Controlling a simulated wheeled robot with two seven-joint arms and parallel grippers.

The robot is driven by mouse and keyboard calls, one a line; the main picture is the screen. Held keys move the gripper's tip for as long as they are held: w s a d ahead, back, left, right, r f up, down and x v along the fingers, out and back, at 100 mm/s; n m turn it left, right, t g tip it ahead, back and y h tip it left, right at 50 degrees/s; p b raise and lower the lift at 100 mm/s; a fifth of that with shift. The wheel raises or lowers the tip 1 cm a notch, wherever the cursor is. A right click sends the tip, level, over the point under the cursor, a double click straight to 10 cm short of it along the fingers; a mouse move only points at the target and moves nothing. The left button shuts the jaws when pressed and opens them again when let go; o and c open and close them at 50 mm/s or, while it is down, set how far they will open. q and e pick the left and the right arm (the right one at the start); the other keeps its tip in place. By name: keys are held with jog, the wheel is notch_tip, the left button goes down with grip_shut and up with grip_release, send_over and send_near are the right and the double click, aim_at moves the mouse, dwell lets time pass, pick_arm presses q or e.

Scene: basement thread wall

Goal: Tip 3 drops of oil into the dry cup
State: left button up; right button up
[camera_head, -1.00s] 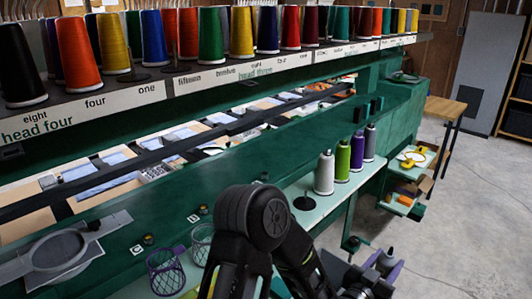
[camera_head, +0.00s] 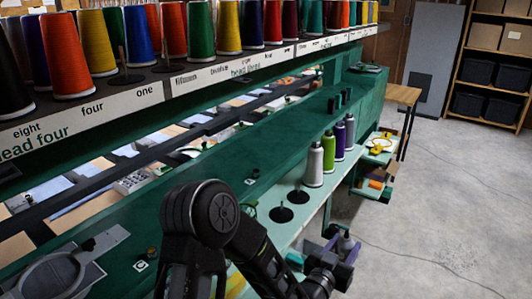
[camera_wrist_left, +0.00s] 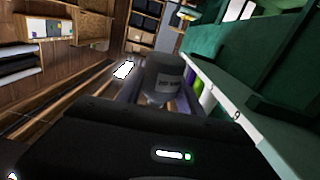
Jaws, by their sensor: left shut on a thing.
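My left gripper (camera_head: 340,258) is shut on a grey oil bottle with a dark top (camera_head: 346,243), out past the front edge of the green machine at the lower middle. In the left wrist view the bottle (camera_wrist_left: 165,75) stands between the fingers, with a label too small to read. A small dark cup (camera_head: 152,252) sits on the green table by a tag marked C. Another small cup (camera_head: 253,204) seems to sit by a second tag, partly beside my arm. I cannot tell which cup is dry. My right gripper is not in view.
A rack of cones (camera_head: 180,78) runs above. The concrete floor (camera_head: 445,200) at right is clear.

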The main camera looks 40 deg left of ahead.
pick_arm(q)
jog(key=w+a+r+n+y, duration=0.1)
jog(key=a+r+n, duration=0.1)
jog(key=a+r, duration=0.1)
jog(key=w+a+r+n+g+y, duration=0.1)
jog(key=a+r, duration=0.3)
jog(key=a, duration=0.1)
jog(key=w+a+r+n+y, duration=0.1)
jog(key=a+r+n+y, duration=0.1)
jog(key=a+r, duration=0.2)
jog(key=shift+w+a+n+g, duration=0.3)
jog(key=shift+a+g, duration=0.1)
jog(key=shift+a, duration=0.05)
jog(key=a+r+n+g, duration=0.1)
jog(key=a+r+n, duration=0.2)
jog(key=a, duration=0.4)
jog(key=a+r+n+g, duration=0.1)
jog(key=a+r+n, duration=0.2)
jog(key=a, duration=0.5)
jog(key=shift+w+r+n+g, duration=0.15)
jog(key=shift+r+n+g, duration=0.25)
jog(key=shift+n, duration=0.2)
jog(key=shift+f, duration=0.1)
